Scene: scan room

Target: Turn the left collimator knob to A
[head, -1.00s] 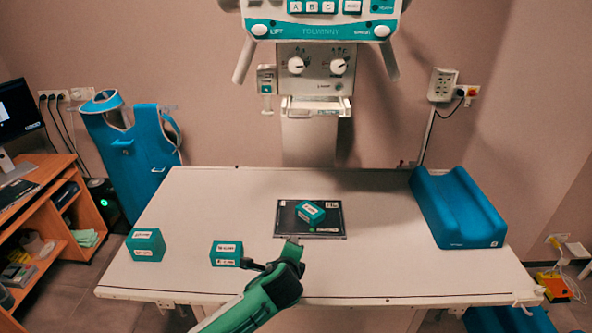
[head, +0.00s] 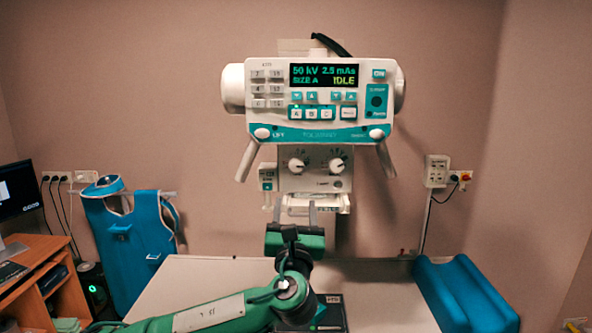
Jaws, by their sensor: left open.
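The left collimator knob (head: 297,165) is a white round knob on the grey collimator panel under the X-ray head. Its pointer and letters are too small to read surely. A similar right knob (head: 337,165) sits beside it. My left gripper (head: 297,214) is open and empty, fingers pointing up, showing below the panel in front of the white tray. It appears apart from the left knob. My right gripper is not in view.
The console display (head: 324,75) reads 50 kV, 2.5 mAs, SIZE A, IDLE. Handles (head: 246,161) hang either side of the panel. Below are the table (head: 180,285), a dark plate (head: 331,311) partly hidden by my arm, and a blue cradle (head: 465,292). A blue apron (head: 130,245) hangs left.

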